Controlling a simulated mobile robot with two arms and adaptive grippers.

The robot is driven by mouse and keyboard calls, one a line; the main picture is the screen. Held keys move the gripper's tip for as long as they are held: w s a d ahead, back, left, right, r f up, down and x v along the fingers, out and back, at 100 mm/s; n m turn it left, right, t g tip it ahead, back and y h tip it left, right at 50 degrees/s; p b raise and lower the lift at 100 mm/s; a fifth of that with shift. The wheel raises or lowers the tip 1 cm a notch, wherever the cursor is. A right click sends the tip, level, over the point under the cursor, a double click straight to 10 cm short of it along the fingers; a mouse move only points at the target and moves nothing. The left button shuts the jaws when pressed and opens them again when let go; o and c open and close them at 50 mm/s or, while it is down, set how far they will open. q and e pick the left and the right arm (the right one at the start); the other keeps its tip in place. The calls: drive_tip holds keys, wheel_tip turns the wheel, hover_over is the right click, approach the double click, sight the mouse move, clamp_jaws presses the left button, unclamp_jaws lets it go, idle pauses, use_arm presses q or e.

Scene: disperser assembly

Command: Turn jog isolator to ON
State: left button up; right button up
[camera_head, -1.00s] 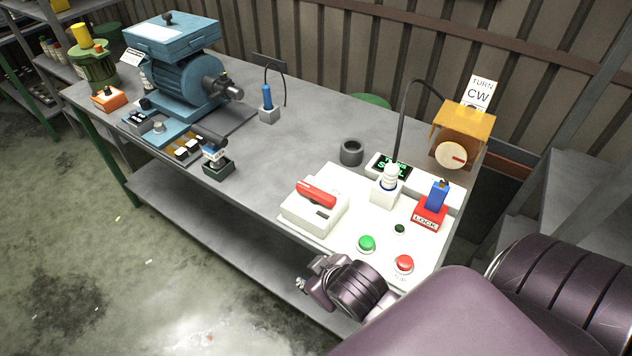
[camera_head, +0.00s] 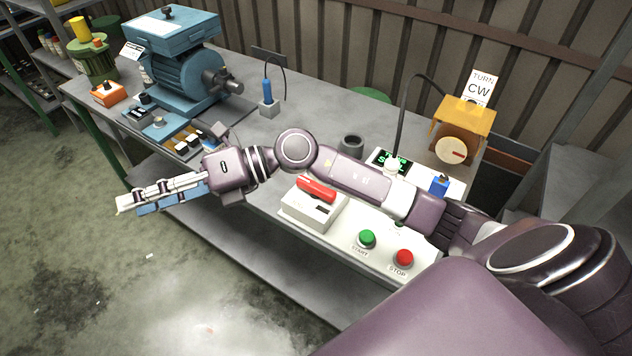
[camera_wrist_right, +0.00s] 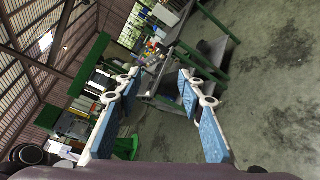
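No label reading jog isolator is legible, so I cannot tell which switch it is. A yellow housing (camera_head: 462,122) at the back right carries a white dial (camera_head: 450,150) with a red mark, under a "TURN CW" sign (camera_head: 480,86). A white switch box (camera_head: 312,210) with a red handle (camera_head: 316,189) is on the front panel. An orange box (camera_head: 108,95) with a black knob is at the far left. My right gripper (camera_head: 122,204) is open and empty, beyond the bench's front edge over the floor; its spread fingers show in the wrist view (camera_wrist_right: 160,82). My left gripper is not in view.
My right arm crosses above the bench (camera_head: 320,118), hiding part of the panel. A blue motor unit (camera_head: 180,75) stands at the back left. A green START button (camera_head: 367,238) and red STOP button (camera_head: 403,258) sit at the front. Bare floor lies at the left.

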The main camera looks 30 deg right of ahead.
drive_tip(key=w+d+f+n+g+h, duration=0.1)
drive_tip(key=d+f+n+g+h, duration=0.15)
drive_tip(key=d+f+h, duration=0.45)
drive_tip(key=m+g+h, duration=0.1)
drive_tip(key=g+h, duration=0.1)
drive_tip(key=h, duration=0.7)
approach(316, 190)
drive_tip(key=shift+w+d+f+t, duration=0.25)
drive_tip(key=shift+w+f, duration=0.2)
drive_tip(key=shift+f, duration=0.2)
drive_tip(key=shift+d+f, duration=0.15)
wheel_tip(316, 190, down, 7)
drive_tip(key=shift+f+p, duration=0.2)
drive_tip(key=shift+p, duration=0.95)
clamp_jaws()
